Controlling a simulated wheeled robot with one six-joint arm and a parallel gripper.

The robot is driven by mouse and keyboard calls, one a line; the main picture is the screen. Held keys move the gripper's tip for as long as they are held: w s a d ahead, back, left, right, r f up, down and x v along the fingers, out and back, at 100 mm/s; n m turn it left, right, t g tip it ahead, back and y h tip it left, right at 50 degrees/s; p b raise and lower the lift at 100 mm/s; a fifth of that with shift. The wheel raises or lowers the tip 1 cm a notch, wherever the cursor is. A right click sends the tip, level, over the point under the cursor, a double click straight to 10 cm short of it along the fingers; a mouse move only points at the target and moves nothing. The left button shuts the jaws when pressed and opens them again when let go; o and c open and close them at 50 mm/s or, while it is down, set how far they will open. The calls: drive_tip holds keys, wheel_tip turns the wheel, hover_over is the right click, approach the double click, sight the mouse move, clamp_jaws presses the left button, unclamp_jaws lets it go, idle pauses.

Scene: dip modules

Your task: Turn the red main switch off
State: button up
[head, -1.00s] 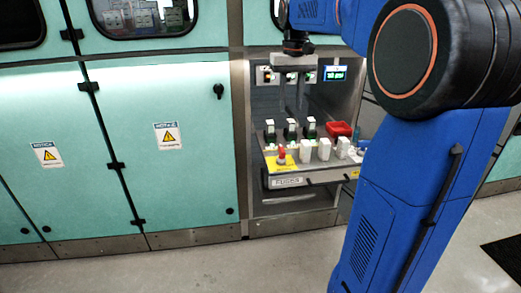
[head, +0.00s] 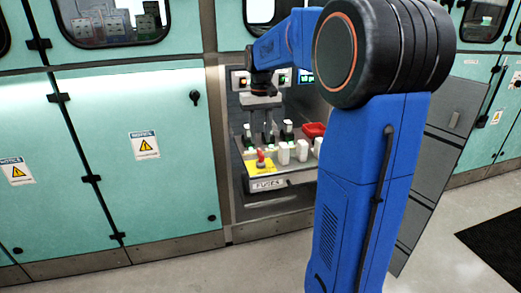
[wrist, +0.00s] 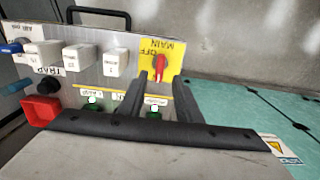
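The red main switch (head: 260,158) stands on a yellow plate (head: 251,167) at the front left of the fuse panel. In the wrist view the red switch (wrist: 158,73) is seen from above, with MAIN and OFF lettering upside down on the yellow plate. My gripper (head: 261,128) hangs above and behind the switch, pointing down. In the wrist view my gripper (wrist: 160,85) shows two dark fingers apart, with the switch seen between them but farther off. The fingers appear empty and clear of the switch.
White fuse blocks (head: 283,153) stand in a row right of the switch. Black-and-green modules (head: 268,133) are behind them, close below my gripper. A red bin (head: 314,130) lies at the right. Cabinet walls enclose the panel; grey doors stand at the right.

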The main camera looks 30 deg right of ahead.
sight(261, 152)
drive_tip(key=shift+f, duration=3)
clamp_jaws()
